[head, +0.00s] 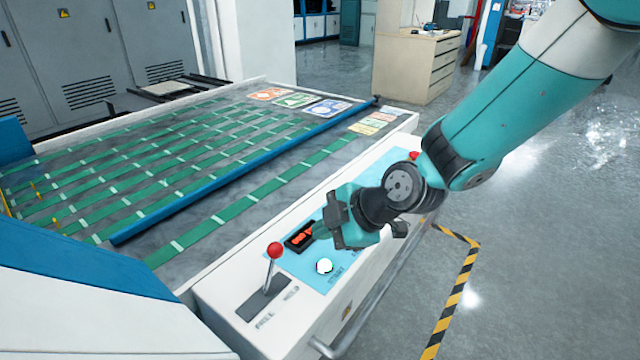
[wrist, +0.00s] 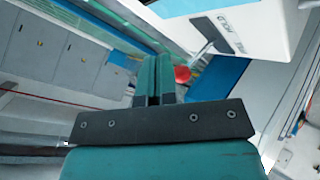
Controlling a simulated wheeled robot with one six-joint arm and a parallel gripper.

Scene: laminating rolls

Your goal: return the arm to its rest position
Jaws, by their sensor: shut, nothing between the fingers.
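My gripper (head: 318,230) hangs over the light-blue control panel on the machine's front edge, at the end of my teal and white arm. Its fingers point left, towards a red switch (head: 300,238) in a black frame; I cannot tell whether they touch it. In the wrist view the two teal fingers (wrist: 154,78) lie together with nothing between them. The arm is stretched out from the upper right. Part of the panel is hidden behind the gripper.
A lever with a red knob (head: 275,250) stands left of the gripper, and its knob (wrist: 182,74) shows beyond the fingertips in the wrist view. A white button (head: 324,266) and a red button (head: 414,155) are nearby. Open floor (head: 540,260) lies right.

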